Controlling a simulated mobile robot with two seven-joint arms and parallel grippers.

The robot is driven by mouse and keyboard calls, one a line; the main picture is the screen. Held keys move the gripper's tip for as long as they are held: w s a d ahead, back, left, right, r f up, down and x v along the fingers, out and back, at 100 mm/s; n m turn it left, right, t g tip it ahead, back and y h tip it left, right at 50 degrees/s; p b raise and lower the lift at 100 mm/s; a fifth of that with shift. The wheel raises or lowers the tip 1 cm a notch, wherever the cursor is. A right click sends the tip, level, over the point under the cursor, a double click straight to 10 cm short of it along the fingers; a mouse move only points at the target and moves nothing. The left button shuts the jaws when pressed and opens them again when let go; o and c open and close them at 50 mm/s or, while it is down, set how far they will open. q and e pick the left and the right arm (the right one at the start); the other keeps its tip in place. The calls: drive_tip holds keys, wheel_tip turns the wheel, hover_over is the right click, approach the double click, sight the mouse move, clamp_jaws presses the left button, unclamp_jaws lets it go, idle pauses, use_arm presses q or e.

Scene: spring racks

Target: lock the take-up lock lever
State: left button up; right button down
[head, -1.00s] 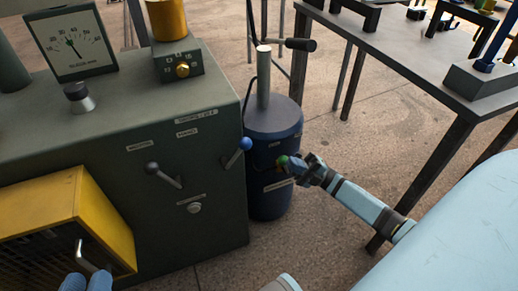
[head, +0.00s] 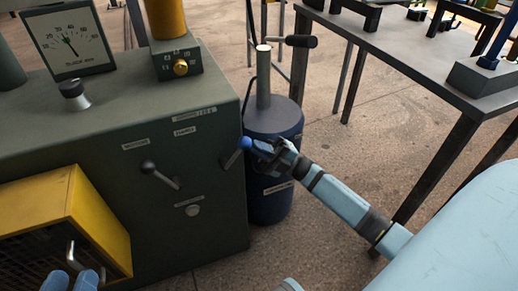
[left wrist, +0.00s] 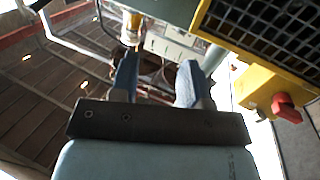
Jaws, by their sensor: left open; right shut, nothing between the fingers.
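Two levers stand on the front of the dark green cabinet (head: 110,215): a black-knobbed lever (head: 160,175) and a blue-knobbed lever (head: 235,156) near its right edge. The small labels are too blurred to read, so I cannot tell which is the take-up lock lever. My right gripper (head: 259,149) is shut and empty, with its fingertips right at the right side of the blue knob; I cannot tell whether they touch. My left gripper (head: 73,278) is open by the handle of the yellow box. Its parted fingers (left wrist: 157,82) show in the left wrist view.
A dark blue cylinder (head: 270,208) stands right of the cabinet, close under my right gripper. The yellow box (head: 90,205) juts from the cabinet front. A dark table (head: 400,45) stands at the right. A red knob (left wrist: 287,108) shows in the left wrist view.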

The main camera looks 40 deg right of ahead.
sight(245, 141)
drive_tip(key=shift+r, duration=0.1)
